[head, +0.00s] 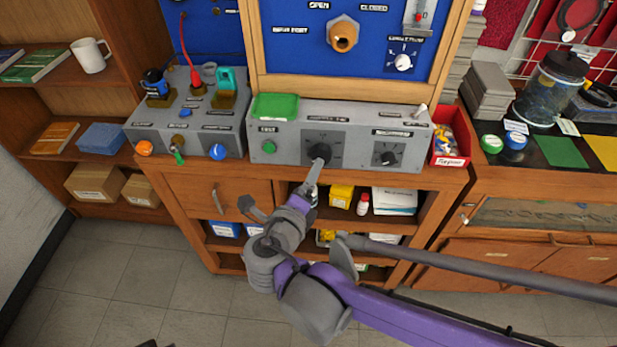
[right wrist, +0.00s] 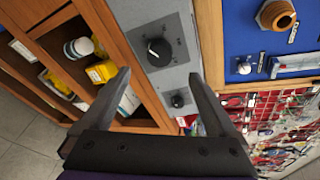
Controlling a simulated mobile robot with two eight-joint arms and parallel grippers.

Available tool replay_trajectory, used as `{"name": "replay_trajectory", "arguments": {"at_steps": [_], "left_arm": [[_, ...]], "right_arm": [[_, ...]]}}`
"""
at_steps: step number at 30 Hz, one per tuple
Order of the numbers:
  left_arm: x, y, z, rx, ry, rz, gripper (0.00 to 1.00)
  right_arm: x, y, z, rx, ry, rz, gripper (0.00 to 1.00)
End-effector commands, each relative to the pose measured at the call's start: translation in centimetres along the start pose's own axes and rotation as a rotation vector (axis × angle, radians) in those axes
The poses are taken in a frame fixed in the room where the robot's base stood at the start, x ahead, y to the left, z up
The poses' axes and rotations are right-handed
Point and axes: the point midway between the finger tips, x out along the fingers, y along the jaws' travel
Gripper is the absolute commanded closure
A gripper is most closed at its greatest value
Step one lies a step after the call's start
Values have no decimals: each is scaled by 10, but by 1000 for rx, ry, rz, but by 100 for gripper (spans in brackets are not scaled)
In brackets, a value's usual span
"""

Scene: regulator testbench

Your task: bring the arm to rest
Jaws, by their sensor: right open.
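My right arm reaches in from the right in the head view, and its gripper (head: 281,185) is open and empty in front of the test bench. One finger lies over the lower edge of the middle black knob (head: 320,151) in the head view; the other is in front of the wooden drawer. In the right wrist view the two fingers (right wrist: 160,78) are spread wide. There the middle knob (right wrist: 159,51) shows beyond and between them, apart from both. A second black knob (right wrist: 177,101) is also between the fingers. My left gripper is not in view.
The grey console (head: 285,150) carries a green button (head: 268,146); a grey socket box (head: 182,127) stands to its left. A red bin (head: 450,140) is at its right end. Shelves below hold a yellow box (head: 341,196) and a white bottle (head: 363,204). Floor is clear at lower left.

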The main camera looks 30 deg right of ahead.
Motion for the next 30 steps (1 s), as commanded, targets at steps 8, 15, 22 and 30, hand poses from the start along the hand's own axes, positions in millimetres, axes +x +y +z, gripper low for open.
{"name": "replay_trajectory", "arguments": {"at_steps": [8, 15, 22, 30], "left_arm": [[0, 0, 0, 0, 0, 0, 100], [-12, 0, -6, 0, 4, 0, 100], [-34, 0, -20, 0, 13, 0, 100], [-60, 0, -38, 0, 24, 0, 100]], "right_arm": [[0, 0, 0, 2, 0, 0, 6], [1, 1, -26, 337, 89, 86, 6], [-13, 14, -74, 1176, 381, 196, 6], [-48, 31, -103, 2189, 863, 93, 6]]}}
